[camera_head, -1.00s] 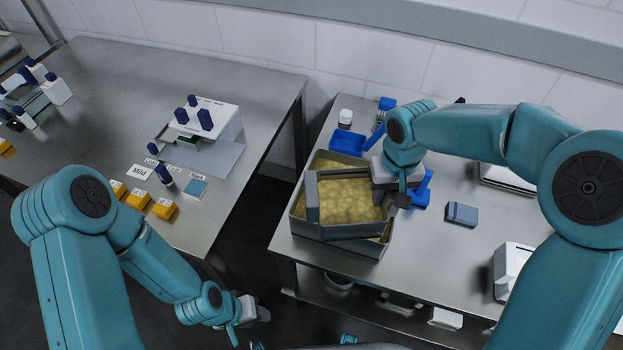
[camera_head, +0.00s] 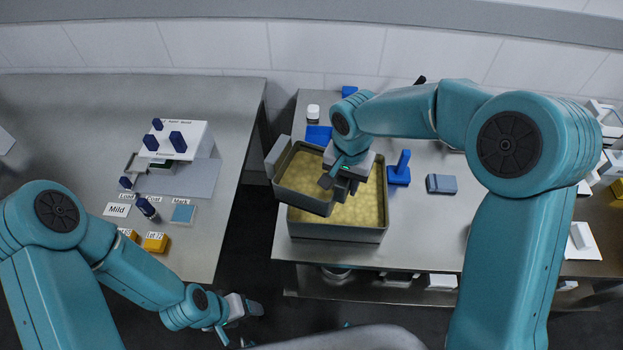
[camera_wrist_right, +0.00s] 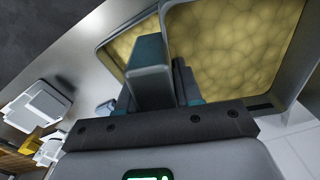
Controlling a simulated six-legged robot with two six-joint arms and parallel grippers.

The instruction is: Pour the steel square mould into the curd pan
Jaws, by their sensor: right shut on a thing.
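The steel square mould (camera_head: 309,203) is a grey box with a lug on its far left side. Yellow curd shows inside it. My right gripper (camera_head: 341,183) is shut on the mould's right side and holds it over the back left of the curd pan (camera_head: 336,234), overhanging the pan's left edge. The mould looks tilted. The larger grey pan on the right bench holds lumpy yellow curd. In the right wrist view the mould (camera_wrist_right: 293,78) is at upper right and the pan's curd (camera_wrist_right: 120,45) lies behind. My left gripper (camera_head: 243,308) is low in front of the benches; its fingers are unclear.
A blue tray (camera_head: 318,135), a white jar (camera_head: 313,111), a blue-handled tool (camera_head: 399,170) and a grey-blue block (camera_head: 441,184) are on the right bench. The left bench holds a white stand (camera_head: 178,140) and labelled cards (camera_head: 117,210). A dark gap separates the benches.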

